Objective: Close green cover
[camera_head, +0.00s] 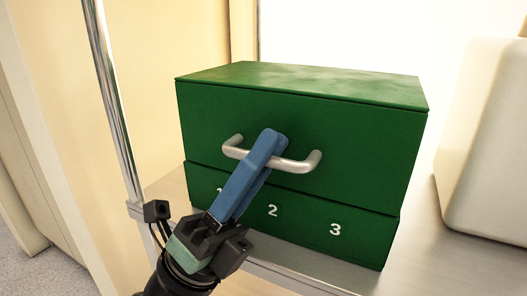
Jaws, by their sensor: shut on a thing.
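The green cover (370,132) is the upper part of a green box on a shelf. It sits down on the lower green base (305,225), which bears the white numbers 2 and 3 and a partly hidden 1. A silver bar handle (300,165) runs across the cover's front. My gripper (264,150) reaches up from below with its blue fingers shut on the middle of the handle. The fingers hide part of the handle and some of the base's left front. The inside of the box is not visible.
The light shelf top (415,215) is bare at the box's right. A white rounded object (485,140) stands farther right. A chrome post (113,100) rises at the left, joined to the shelf's front rail (290,279).

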